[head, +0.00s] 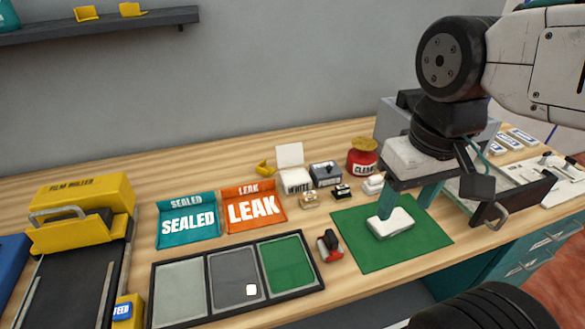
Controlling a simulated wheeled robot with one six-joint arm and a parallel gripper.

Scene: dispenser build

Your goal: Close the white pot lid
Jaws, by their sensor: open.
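The white pot (295,184), labelled WHITE, stands on the wooden bench near the back middle. Its white lid (290,154) stands up, tilted back behind the pot's opening, so the pot is open. My gripper (405,205) points down over the green mat (365,250), to the right of the pot and nearer the front, well apart from it. Its teal fingers are open. A white block (391,224) lies on the mat just below them; I cannot tell whether a finger touches it.
A dark pot (325,174) and a red pot (362,163) stand right of the white pot, with small stamps in front. SEALED (187,222) and LEAK (254,207) trays lie left. A three-part tray (238,275) and a red-black tool (330,245) are in front.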

